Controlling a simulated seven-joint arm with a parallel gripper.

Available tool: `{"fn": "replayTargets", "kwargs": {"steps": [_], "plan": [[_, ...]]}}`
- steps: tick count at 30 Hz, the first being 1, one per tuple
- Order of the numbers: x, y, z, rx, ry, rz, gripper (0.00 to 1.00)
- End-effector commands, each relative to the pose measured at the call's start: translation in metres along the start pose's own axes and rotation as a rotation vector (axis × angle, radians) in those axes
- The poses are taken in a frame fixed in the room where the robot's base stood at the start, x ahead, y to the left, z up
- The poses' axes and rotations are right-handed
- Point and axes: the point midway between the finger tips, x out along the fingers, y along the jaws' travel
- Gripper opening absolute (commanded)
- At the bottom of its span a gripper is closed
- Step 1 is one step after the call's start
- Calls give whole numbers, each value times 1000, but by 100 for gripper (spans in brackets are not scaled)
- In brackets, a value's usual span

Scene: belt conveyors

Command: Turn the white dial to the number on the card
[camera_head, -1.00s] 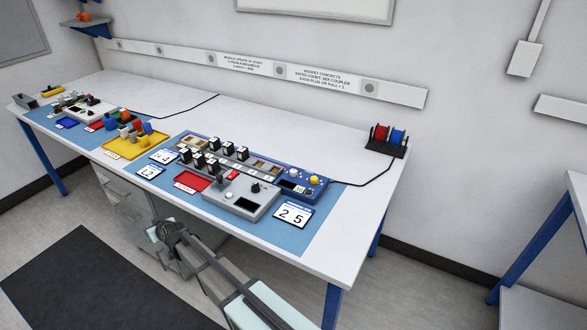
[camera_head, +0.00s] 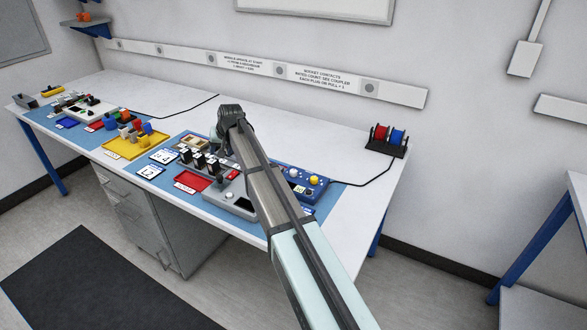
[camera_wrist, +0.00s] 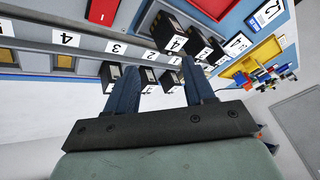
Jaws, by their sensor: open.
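A blue box (camera_head: 316,191) at the right end of the mat carries a white dial (camera_head: 293,173) and a yellow knob (camera_head: 314,180). The card, which read 25 a second ago, is almost wholly hidden behind my arm. My gripper (camera_head: 219,136) is above the row of black modules (camera_head: 198,160), left of the white dial and apart from it. In the wrist view my gripper (camera_wrist: 158,82) has its two blue fingers apart, with black modules (camera_wrist: 149,79) showing between and around them. The white dial is not in the wrist view.
A numbered strip (camera_wrist: 88,43) runs along the modules. A grey box (camera_head: 228,203) and red tray (camera_head: 191,182) lie in front, a yellow tray (camera_head: 135,148) to the left. Red and blue spools (camera_head: 389,136) stand at the back right.

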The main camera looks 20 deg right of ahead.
Motion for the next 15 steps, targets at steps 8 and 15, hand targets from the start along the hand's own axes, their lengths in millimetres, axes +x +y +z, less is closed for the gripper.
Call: {"fn": "replayTargets", "kwargs": {"steps": [8, 15], "plan": [[-95, 145, 5, 312, -230, 208, 53], [-153, 207, 20, 489, -348, 320, 53]]}}
